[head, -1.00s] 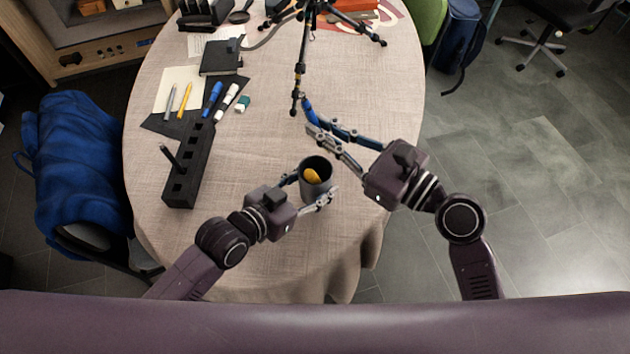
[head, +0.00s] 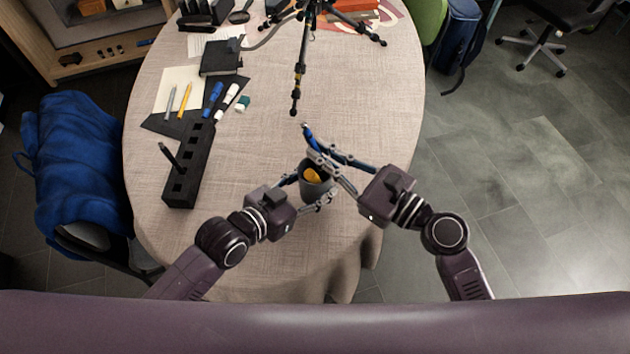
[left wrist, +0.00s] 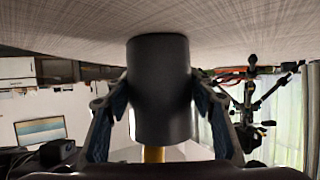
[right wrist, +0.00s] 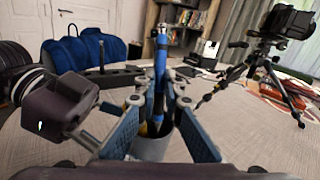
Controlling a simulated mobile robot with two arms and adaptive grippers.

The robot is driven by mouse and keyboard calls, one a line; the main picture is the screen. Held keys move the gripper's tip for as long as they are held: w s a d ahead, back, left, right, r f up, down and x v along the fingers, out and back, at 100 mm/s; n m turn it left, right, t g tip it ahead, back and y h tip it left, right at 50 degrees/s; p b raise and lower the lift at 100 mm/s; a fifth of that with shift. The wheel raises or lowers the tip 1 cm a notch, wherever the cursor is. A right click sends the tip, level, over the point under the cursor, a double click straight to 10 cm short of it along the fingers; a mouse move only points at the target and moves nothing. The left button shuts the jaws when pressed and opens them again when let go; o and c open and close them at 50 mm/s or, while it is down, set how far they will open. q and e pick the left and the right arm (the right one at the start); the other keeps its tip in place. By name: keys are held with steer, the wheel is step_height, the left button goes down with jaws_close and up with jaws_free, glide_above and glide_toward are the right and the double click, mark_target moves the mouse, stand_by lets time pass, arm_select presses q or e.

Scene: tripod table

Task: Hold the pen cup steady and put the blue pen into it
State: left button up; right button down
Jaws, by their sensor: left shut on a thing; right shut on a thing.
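The dark grey pen cup (head: 316,187) stands upright on the table with a yellow-orange item (head: 312,174) inside. It fills the middle of the left wrist view (left wrist: 160,90), where it appears upside down. My left gripper (head: 308,190) is shut on the cup's sides. My right gripper (head: 322,160) is shut on the blue pen (head: 308,136) at the cup's far side. In the right wrist view the pen (right wrist: 160,62) stands roughly upright between the fingers, above the cup (right wrist: 153,147).
A black slotted holder (head: 190,165) stands left of the cup, with a dark pen upright in it. Markers, pencils and paper (head: 175,88) lie behind it. A tripod (head: 298,75) stands at the back. Tablecloth right of the grippers is clear.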

steer(key=shift+f, duration=0.75)
steer(key=c, duration=2)
jaws_free()
steer(key=v, duration=1.2)
